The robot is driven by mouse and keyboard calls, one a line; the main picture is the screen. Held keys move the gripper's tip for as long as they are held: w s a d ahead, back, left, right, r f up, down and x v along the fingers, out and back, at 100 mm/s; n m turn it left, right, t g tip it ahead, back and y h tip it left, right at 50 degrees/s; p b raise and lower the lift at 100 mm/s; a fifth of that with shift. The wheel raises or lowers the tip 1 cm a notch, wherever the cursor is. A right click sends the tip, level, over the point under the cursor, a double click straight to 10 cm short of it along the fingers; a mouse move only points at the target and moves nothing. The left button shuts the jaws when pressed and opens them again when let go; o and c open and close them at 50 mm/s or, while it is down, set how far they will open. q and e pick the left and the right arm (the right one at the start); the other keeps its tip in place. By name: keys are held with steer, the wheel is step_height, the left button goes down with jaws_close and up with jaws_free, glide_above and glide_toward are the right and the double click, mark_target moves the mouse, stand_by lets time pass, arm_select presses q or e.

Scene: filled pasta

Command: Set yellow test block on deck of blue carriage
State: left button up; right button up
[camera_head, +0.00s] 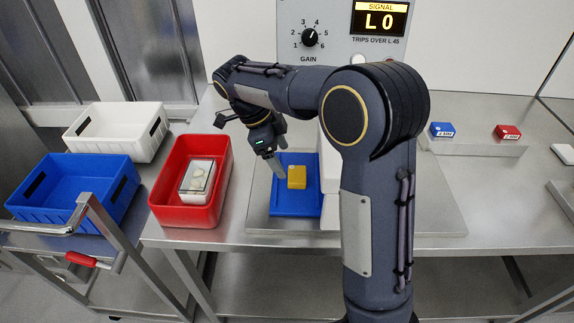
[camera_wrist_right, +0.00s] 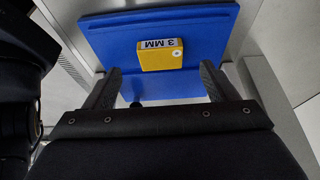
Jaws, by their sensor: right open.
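The yellow test block (camera_head: 297,177) sits on the flat deck of the blue carriage (camera_head: 293,205), near its middle. In the right wrist view the block (camera_wrist_right: 160,60) shows a white label reading "3 MM" and lies on the blue deck (camera_wrist_right: 110,40). My right gripper (camera_head: 277,168) is close to the block, beside its left edge in the head view. In the wrist view its two fingers (camera_wrist_right: 160,85) are spread apart with the block just beyond their tips, and nothing is between them. My left gripper is not in view.
A blue bin (camera_head: 112,205) and white bin (camera_head: 150,148) are farther left. Blue (camera_head: 442,129) and red (camera_head: 508,132) blocks sit at the right. A white housing (camera_head: 352,213) stands beside the carriage.

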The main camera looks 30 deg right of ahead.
steer(key=v, duration=0.6)
steer(key=shift+r, duration=0.1)
stand_by(0.3)
